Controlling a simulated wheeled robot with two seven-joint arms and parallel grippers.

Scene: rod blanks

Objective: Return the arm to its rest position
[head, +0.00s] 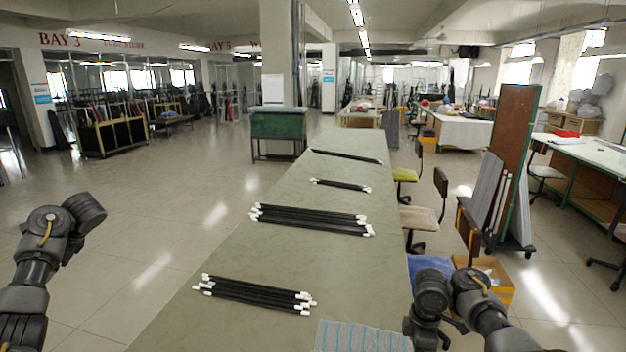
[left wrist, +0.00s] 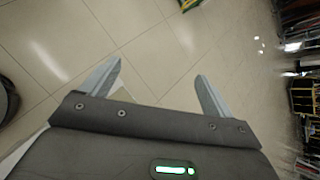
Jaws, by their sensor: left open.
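My left arm comes in at the left edge of the head view, off to the left of the long table (head: 330,255); its gripper is outside that view. In the left wrist view my left gripper (left wrist: 158,85) has its two fingers wide apart with nothing between them, over bare tiled floor. My right arm shows at the lower right of the head view, by the table's right edge; I cannot make out its fingers. Bundles of black rods with white ends lie on the table: a near bundle (head: 255,294), a middle bundle (head: 312,219), a smaller far group (head: 341,185) and a farthest dark rod (head: 346,156).
A grey striped cloth (head: 360,337) lies at the table's near end. A cardboard box (head: 499,283) and chairs (head: 424,216) stand along the table's right side. A green cabinet (head: 278,124) stands beyond the table's left side. The floor left of the table is open.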

